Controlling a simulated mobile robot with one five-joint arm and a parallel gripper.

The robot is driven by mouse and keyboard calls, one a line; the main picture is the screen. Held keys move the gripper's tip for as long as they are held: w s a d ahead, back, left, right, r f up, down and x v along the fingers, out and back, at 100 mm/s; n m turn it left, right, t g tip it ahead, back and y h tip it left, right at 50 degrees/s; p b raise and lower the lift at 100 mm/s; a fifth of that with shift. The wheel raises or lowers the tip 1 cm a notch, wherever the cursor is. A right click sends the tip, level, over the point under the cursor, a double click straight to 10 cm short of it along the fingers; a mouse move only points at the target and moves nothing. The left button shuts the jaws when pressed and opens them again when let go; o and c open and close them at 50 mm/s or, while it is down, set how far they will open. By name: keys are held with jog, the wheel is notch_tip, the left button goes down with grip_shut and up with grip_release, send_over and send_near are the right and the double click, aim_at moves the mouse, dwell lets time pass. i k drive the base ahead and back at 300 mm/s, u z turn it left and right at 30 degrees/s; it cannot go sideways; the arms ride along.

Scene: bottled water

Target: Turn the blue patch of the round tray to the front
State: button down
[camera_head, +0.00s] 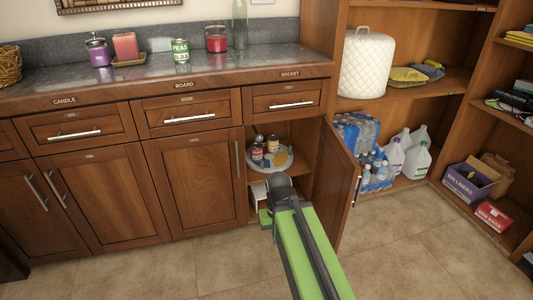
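The round tray (254,166) is pale and sits on the upper shelf inside the open lower cabinet. Several small cans and jars (257,152) stand on it. A yellow patch (283,161) shows on its right part. I cannot clearly make out a blue patch. My green arm reaches in from the bottom of the view, and its dark joint is in front of the cabinet opening, just below the tray in the picture. My gripper (265,216) is mostly hidden by the arm; its fingers cannot be made out. I see no contact with the tray.
The open cabinet door (336,184) stands close to the right of my arm. A white item (258,196) is low in the cabinet. Closed drawers and doors lie to the left. Water bottles (376,172) and jugs (416,158) fill the right shelf. The tiled floor (430,250) is clear.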

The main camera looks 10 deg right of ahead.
aim_at(281, 161)
jog(key=u, duration=0.3)
jog(key=i, duration=1)
jog(key=u, duration=0.4)
